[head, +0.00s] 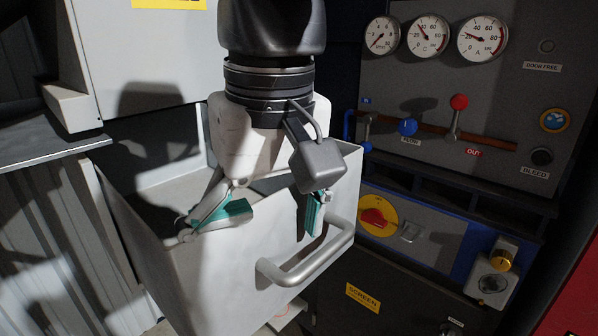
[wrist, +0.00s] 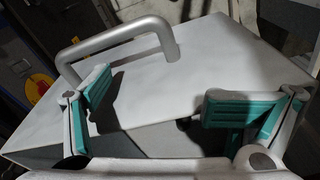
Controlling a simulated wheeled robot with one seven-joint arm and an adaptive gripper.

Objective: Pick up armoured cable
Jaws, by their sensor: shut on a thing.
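No armoured cable can be made out in either view. My gripper (head: 275,214) is low at the near wall of a white open-topped bin (head: 225,275) with a grey bar handle (head: 305,258). Its teal-padded fingers are wide apart, with the bin's wall between them. The right finger is outside the wall, beside the handle, and the left is at the rim. In the wrist view my gripper (wrist: 155,112) has the bin's white face (wrist: 150,85) between the pads. Exact contact is unclear. Most of the bin's inside is hidden or dark.
A control panel with gauges (head: 428,36), levers and a yellow-and-red switch (head: 378,216) stands close on the right. A grey ledge (head: 50,153) is at the left, and a pale cabinet (head: 140,60) is behind. Room around the bin is tight.

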